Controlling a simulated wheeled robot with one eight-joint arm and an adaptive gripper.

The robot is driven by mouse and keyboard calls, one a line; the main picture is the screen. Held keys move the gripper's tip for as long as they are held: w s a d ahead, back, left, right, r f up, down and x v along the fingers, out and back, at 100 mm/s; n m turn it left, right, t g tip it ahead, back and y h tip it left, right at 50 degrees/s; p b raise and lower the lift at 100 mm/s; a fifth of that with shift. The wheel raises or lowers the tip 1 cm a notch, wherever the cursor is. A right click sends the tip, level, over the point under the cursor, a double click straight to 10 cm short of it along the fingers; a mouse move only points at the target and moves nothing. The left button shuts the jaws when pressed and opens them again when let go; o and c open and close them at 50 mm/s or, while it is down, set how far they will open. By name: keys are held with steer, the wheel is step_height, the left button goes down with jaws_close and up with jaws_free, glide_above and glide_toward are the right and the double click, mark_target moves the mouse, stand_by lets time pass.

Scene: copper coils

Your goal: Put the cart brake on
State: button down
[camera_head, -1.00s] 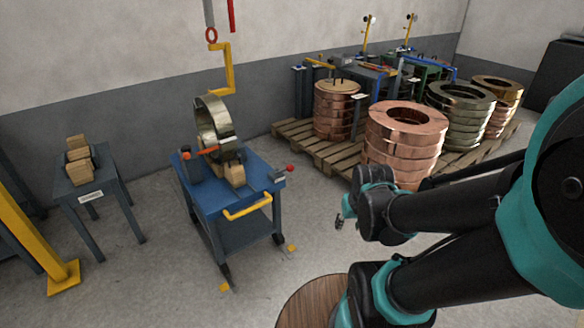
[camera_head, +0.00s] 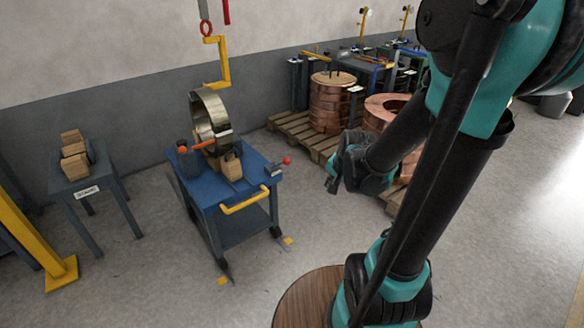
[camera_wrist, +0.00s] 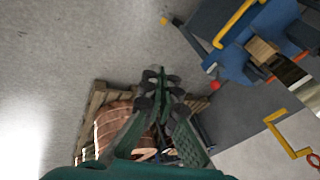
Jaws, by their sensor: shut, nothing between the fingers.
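The blue cart (camera_head: 240,192) stands left of centre with a yellow push handle (camera_head: 245,203). A lever with a red knob (camera_head: 287,161) sticks out at its right corner, and the red knob also shows in the wrist view (camera_wrist: 214,86). An orange-red bar (camera_head: 198,147) lies beside the upright metal coil (camera_head: 207,112) on the cart top. Which of these works the brake I cannot tell. My gripper (camera_head: 331,186) is right of the cart, apart from the red knob. In the wrist view its fingers (camera_wrist: 163,75) are together and empty.
A pallet (camera_head: 290,124) with copper coils (camera_head: 332,100) stands behind and right of my gripper. A small table with wooden blocks (camera_head: 73,150) is at the left. A yellow hook (camera_head: 220,62) hangs above the cart. The floor in front of the cart is clear.

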steer(key=w+a+f+m+y, duration=0.1)
steer(key=w+a+f+m, duration=0.1)
steer(key=w+f+m, duration=0.2)
steer(key=w+a+f+m+t+y, duration=0.1)
steer(key=w+f+m, duration=0.3)
steer(key=w+m, duration=0.5)
steer(key=w+a+f+m+t, duration=0.1)
steer(key=w+f+m, duration=0.3)
steer(key=w, duration=0.9)
steer(key=a+m, duration=0.1)
steer(key=m, duration=0.1)
steer(key=shift+a+f+m+y, duration=0.2)
steer(key=shift+a+m+y, duration=0.1)
steer(key=shift+a+y, duration=0.1)
steer(key=x, duration=1)
steer(key=shift+w+a+r, duration=0.2)
steer(key=shift+a+r, duration=0.05)
steer(key=shift+r, duration=0.35)
steer(key=shift+w+a+r, duration=0.2)
steer(key=shift+a+r, duration=0.05)
steer(key=shift+r, duration=0.35)
steer(key=shift+w+a+r, duration=0.2)
steer(key=shift+w+r, duration=0.05)
steer(key=shift+r, duration=0.4)
